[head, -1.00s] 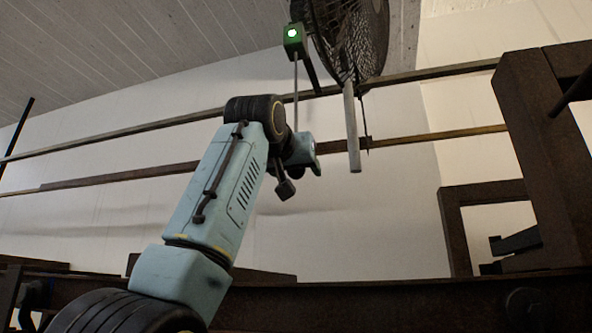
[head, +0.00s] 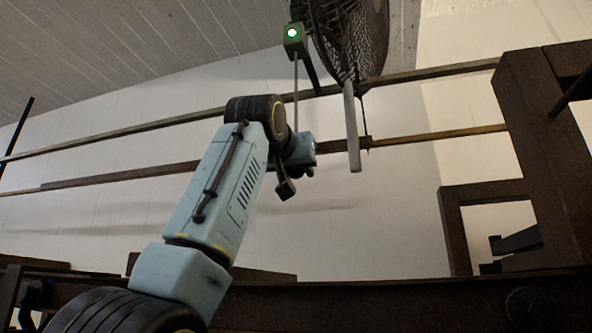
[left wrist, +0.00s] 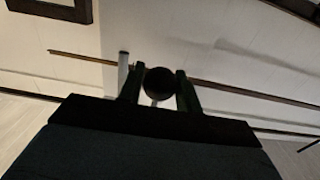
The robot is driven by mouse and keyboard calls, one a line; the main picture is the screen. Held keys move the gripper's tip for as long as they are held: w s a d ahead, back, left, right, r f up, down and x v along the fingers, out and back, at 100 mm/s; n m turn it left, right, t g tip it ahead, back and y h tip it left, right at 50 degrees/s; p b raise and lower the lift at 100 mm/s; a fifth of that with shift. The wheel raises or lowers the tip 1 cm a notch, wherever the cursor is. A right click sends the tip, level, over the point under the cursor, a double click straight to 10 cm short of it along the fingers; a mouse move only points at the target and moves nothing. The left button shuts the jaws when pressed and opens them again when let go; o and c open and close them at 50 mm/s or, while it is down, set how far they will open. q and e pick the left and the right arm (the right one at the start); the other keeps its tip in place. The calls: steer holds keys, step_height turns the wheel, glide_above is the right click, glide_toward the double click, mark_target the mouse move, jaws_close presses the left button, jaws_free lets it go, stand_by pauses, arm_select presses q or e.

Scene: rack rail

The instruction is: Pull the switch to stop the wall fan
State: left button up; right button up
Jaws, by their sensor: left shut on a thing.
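The wall fan (head: 352,36), a dark round wire cage, is at the top of the head view, partly cut off by the frame. Left of it is a green switch box (head: 294,40) with a bright lit lamp. A thin pull cord (head: 295,92) runs down from the box to my left wrist, which hides its lower end. In the left wrist view, my left gripper (left wrist: 160,88) has its two fingers on either side of a dark round knob (left wrist: 158,82) and is shut on it. My right gripper is not in view.
A pale grey bar (head: 351,128) hangs below the fan, right of my left wrist. Two long rails (head: 110,134) cross the white wall. A brown rack frame (head: 545,150) stands at the right, and a dark beam (head: 400,297) runs across the front.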

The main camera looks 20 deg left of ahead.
arm_select(q)
steer(key=shift+f, duration=0.1)
steer(key=shift+f+b, duration=0.95)
steer(key=shift+f, duration=0.05)
steer(key=shift+r+p, duration=1)
steer(key=shift+r, duration=0.15)
steer(key=o, duration=1.1)
steer(key=shift+c, duration=0.2)
